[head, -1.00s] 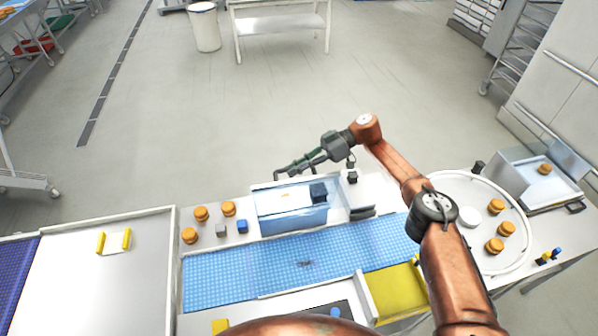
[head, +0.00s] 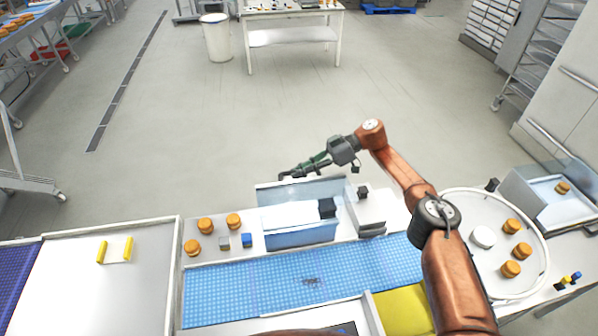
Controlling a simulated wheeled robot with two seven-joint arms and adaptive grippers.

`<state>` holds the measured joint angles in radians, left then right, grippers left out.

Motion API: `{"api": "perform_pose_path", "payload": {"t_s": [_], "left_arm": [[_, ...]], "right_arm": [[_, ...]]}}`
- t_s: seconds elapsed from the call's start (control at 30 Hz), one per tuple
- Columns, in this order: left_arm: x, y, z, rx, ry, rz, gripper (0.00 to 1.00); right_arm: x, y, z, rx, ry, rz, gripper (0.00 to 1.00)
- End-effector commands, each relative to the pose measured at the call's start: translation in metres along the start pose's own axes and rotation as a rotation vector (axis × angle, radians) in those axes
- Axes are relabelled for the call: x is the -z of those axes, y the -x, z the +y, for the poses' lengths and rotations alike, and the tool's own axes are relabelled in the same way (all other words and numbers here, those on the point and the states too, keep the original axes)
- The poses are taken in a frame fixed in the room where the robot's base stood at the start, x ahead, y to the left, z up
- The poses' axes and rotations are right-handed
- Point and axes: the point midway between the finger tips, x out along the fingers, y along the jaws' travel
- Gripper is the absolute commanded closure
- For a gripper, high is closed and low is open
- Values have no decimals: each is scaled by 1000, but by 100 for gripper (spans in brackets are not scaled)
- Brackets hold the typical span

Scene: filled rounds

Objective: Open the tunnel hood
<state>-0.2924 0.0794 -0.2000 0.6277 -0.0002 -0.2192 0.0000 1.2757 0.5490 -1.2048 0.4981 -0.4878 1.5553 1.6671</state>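The tunnel hood (head: 325,187) is a clear, bluish pane at the back of the blue conveyor belt (head: 230,292). It stands tilted up above a box-like tunnel body (head: 290,238) with a white inside and a dark block at its right end. My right gripper (head: 285,176) is at the pane's upper edge, on its far side. Its fingers are thin and dark, and I cannot tell whether they are open or touching the pane. My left gripper is out of view.
Several orange-brown rounds (head: 205,226) and small blocks (head: 247,240) stand left of the tunnel. A round white turntable (head: 475,270) with more rounds is at right. A clear-lidded box (head: 545,200) stands beyond it.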

Motion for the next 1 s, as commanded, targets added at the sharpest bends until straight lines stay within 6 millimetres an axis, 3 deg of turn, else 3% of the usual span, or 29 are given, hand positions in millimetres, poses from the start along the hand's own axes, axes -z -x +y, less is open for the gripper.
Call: {"api": "perform_pose_path", "payload": {"t_s": [0.1,0.43,1.0], "left_arm": [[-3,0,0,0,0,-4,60],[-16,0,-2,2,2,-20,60],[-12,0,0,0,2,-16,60]], "right_arm": [[-4,-2,0,2,-3,-6,81],[2,0,0,2,-1,-3,81],[80,33,-23,3,-1,-4,81]]}}
